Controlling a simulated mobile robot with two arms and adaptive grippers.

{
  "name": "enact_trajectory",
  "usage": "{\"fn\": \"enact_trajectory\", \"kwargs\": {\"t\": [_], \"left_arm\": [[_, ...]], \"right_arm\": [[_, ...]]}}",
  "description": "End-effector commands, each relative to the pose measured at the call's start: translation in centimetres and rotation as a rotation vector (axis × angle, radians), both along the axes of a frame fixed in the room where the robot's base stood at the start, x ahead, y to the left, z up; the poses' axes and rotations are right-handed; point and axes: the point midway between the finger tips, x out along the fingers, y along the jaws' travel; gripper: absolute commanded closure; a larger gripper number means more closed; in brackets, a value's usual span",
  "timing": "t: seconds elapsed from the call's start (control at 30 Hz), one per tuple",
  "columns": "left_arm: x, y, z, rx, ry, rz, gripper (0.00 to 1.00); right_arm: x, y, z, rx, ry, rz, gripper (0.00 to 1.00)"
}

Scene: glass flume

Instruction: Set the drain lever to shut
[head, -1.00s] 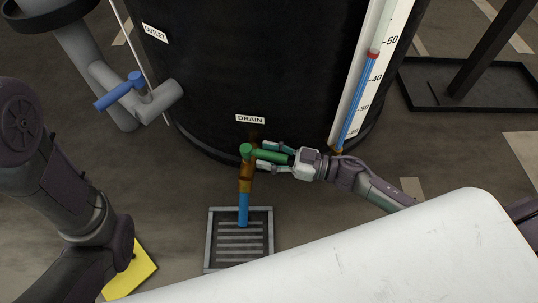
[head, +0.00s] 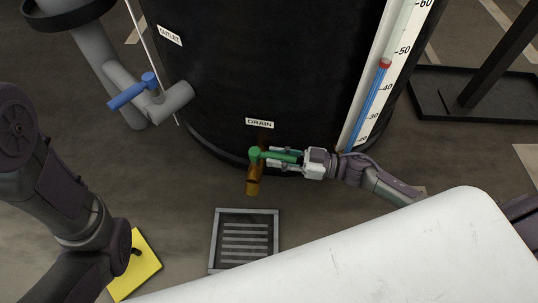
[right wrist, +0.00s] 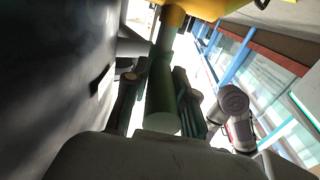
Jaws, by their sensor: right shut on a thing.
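The green drain lever (head: 256,153) sits on the brown drain spout (head: 253,184) at the foot of the black tank, under the DRAIN label (head: 260,123). The lever points right, across the spout. My right gripper (head: 277,157) comes in from the right and is shut on the lever, one finger on each side. In the right wrist view the lever (right wrist: 160,95) runs between the fingers of the right gripper (right wrist: 160,88). No water stream shows below the spout. My left arm shows at the left; its gripper is not visible.
A floor grate (head: 244,239) lies below the spout. A blue-handled outlet valve (head: 132,91) is on the tank's left. A level gauge (head: 370,100) on the right has a red mark between 40 and 50. A yellow pad (head: 140,270) lies at lower left.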

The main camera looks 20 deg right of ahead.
Motion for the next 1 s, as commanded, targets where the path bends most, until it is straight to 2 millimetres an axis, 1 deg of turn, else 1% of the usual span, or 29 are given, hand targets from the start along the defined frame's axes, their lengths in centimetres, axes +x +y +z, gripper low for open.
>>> {"fn": "enact_trajectory", "kwargs": {"t": [0.2,0.23,0.37,0.4,0.67,0.77,0.87,1.0], "left_arm": [[0.0,0.0,-0.1,0.0,0.0,0.0,0.6],[0.0,0.0,-0.1,0.0,0.0,0.0,0.6],[0.0,0.0,-0.1,0.0,0.001,0.0,0.6],[0.0,0.0,-0.1,0.0,0.001,0.0,0.6],[0.1,0.1,-0.1,-0.006,0.007,-0.005,0.6],[0.1,0.1,0.0,-0.006,0.006,-0.004,0.6],[0.1,0.1,0.0,-0.004,0.005,-0.003,0.6],[0.0,0.0,0.0,-0.002,0.003,-0.003,0.6]], "right_arm": [[0.1,0.0,0.0,-0.001,-0.001,-0.002,1.0],[0.1,0.0,0.0,-0.001,-0.001,-0.002,0.73],[0.1,0.0,0.0,-0.001,-0.001,-0.002,0.51],[0.1,0.0,0.0,-0.001,-0.001,-0.002,0.49],[0.1,0.0,0.0,0.0,-0.001,-0.002,0.49],[0.1,0.0,0.6,-0.001,-0.002,-0.001,0.49],[0.1,-0.1,2.1,-0.002,-0.004,0.0,0.49],[0.0,0.0,4.9,-0.003,-0.004,0.001,0.49]]}}
